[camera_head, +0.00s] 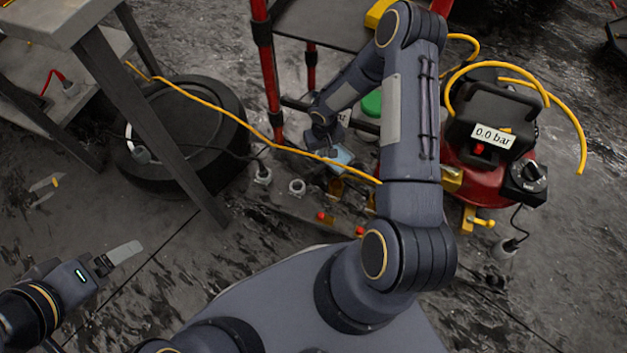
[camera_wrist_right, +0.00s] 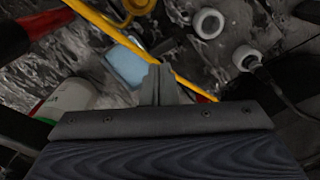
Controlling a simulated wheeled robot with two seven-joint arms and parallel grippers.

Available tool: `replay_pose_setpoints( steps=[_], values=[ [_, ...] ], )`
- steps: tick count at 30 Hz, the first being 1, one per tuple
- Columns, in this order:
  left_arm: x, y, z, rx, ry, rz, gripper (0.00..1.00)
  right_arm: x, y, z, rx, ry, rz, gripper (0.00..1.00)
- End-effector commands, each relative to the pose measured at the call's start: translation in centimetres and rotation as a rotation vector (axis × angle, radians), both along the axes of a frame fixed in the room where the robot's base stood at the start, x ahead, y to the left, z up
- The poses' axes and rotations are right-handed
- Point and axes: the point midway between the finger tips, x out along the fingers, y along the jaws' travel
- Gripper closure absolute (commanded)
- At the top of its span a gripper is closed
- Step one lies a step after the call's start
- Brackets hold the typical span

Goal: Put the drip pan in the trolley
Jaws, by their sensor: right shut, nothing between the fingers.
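The trolley (camera_head: 312,22) stands at the top of the head view, with red posts and a dark grey shelf. I cannot pick out a drip pan for certain in either view. My right gripper (camera_head: 336,158) reaches down beside the trolley, partly hidden by its wrist. In the right wrist view its fingers (camera_wrist_right: 160,82) are shut and empty. A light-blue flat piece (camera_wrist_right: 124,64) lies just beyond and left of them; it also shows in the head view (camera_head: 344,155). My left gripper (camera_head: 122,254) is over bare floor at lower left, its finger opening not clear.
A yellow hose (camera_head: 215,107) runs across close to the right gripper. A red and black compressor (camera_head: 490,125) reading 0.0 bar stands at right. A black tyre-like ring (camera_head: 205,165) and a grey table (camera_head: 110,75) are at left. White rings (camera_wrist_right: 208,23) lie nearby.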

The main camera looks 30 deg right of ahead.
Motion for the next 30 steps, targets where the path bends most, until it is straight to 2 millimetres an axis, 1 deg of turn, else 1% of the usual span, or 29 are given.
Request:
replay_pose_setpoints(
  steps=[1,3,4,11,18,21,25,30],
  values=[
    [0.0,0.0,-1.5,0.000,0.000,0.000,0.16,-0.3,0.5,-3.4,0.008,0.013,0.004,1.00],
    [0.0,0.0,-2.0,0.000,0.000,0.000,0.16,-0.5,0.9,-5.4,0.015,0.018,0.008,1.00],
    [0.0,0.0,-2.1,0.000,-0.001,0.000,0.16,-0.6,1.1,-6.0,0.017,0.020,0.009,1.00],
    [0.0,0.0,-3.1,0.000,-0.001,0.000,0.16,-0.8,1.3,-8.9,0.022,0.025,0.011,1.00],
    [0.0,0.0,-5.1,0.000,-0.001,0.000,0.16,-0.9,1.3,-13.5,0.022,0.026,0.012,1.00],
    [0.0,0.0,-5.7,0.000,-0.001,0.000,0.16,-0.8,1.4,-15.0,0.022,0.025,0.013,1.00],
    [0.0,0.0,-6.2,0.000,-0.001,0.000,0.16,-0.8,1.3,-16.3,0.022,0.025,0.011,1.00],
    [0.0,0.0,-6.4,0.000,-0.001,0.000,0.16,-0.8,1.3,-16.8,0.021,0.025,0.012,1.00]
  ],
)
